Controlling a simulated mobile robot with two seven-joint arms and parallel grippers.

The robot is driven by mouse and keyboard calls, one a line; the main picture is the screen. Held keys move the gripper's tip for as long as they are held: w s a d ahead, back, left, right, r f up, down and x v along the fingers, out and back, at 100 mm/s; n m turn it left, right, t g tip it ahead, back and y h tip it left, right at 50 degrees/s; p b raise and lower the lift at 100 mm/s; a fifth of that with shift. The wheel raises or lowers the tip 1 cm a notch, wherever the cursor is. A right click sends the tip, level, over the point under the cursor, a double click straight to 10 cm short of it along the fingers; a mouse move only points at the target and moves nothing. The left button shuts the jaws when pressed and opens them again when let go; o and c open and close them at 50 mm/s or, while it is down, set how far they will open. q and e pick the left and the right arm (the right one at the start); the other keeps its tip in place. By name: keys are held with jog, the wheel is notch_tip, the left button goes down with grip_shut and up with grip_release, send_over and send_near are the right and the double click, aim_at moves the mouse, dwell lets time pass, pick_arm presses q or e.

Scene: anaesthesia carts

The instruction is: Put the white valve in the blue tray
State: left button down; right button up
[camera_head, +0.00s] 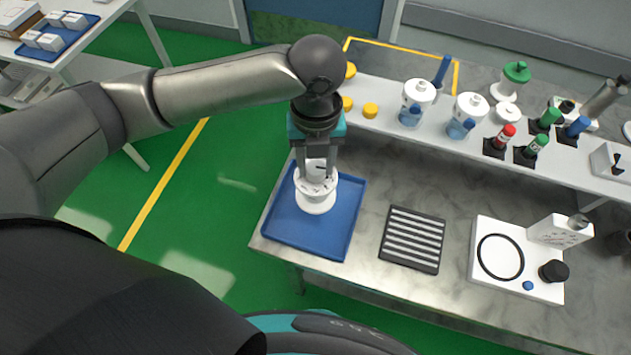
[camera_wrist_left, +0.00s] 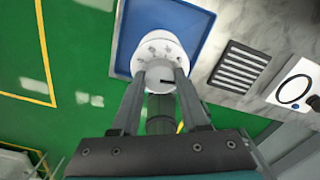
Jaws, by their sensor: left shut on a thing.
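The white valve (camera_head: 316,198) is a round white piece with a narrower top. It is over the blue tray (camera_head: 345,212), which lies on the left end of the metal table. My left gripper (camera_head: 317,166) comes down from above and is shut on the valve's top. In the left wrist view the valve (camera_wrist_left: 160,52) sits between the two fingertips (camera_wrist_left: 160,78), with the blue tray (camera_wrist_left: 126,42) behind it. I cannot tell whether the valve's base touches the tray floor. My right gripper is not in view.
A black slatted grille (camera_head: 413,239) lies right of the tray. A white device with a black ring (camera_head: 515,262) is farther right. A raised shelf (camera_head: 440,122) behind holds canisters (camera_head: 417,100), yellow caps (camera_head: 370,110) and coloured-top fittings. Another blue tray (camera_head: 58,38) with white boxes is far left.

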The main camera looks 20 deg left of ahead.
aim_at(316, 184)
pick_arm(q)
jog(key=shift+f+b, duration=0.3)
jog(key=shift+f, duration=3.15)
jog(key=shift+c, duration=2.1)
grip_release()
notch_tip(316, 184, up, 12)
jog(key=shift+r+p, duration=0.2)
jog(key=shift+p, duration=0.4)
jog(key=shift+f, duration=0.1)
